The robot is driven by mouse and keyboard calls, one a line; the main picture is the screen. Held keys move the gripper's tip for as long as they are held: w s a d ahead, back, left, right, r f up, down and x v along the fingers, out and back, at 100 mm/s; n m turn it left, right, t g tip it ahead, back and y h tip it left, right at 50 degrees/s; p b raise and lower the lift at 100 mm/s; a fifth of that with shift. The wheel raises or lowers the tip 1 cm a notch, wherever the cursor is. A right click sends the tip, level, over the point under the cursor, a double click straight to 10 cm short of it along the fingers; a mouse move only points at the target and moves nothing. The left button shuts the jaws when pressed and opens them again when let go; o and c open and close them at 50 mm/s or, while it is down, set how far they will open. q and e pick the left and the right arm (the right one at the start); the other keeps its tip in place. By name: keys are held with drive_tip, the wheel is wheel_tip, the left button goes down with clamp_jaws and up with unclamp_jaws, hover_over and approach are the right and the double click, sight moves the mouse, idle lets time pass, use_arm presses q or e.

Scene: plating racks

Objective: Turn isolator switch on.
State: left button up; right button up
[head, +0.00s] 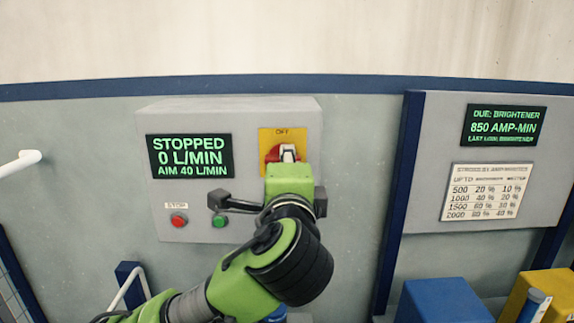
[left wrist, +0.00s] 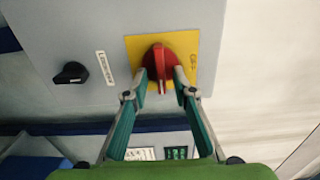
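The isolator switch is a red rotary knob (head: 271,154) on a yellow plate (head: 267,136), with the word OFF above it in the head view. In the left wrist view its raised red handle (left wrist: 161,72) stands upright in the picture, crosswise to the direction of the OFF label (left wrist: 192,61). My left gripper (head: 288,154) is at the switch and covers part of it in the head view. In the left wrist view, the left gripper's fingers (left wrist: 161,82) are open, one on each side of the handle, with visible gaps. My right gripper is not in view.
The grey control box (head: 309,120) carries a display (head: 190,156) reading STOPPED, 0 L/MIN, a red button (head: 179,220) and a green button (head: 219,221). A black knob (left wrist: 72,73) sits beside the switch. A board (head: 434,190) and blue box (head: 443,300) stand right.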

use_arm(q)
drive_tip(key=s, duration=1.2)
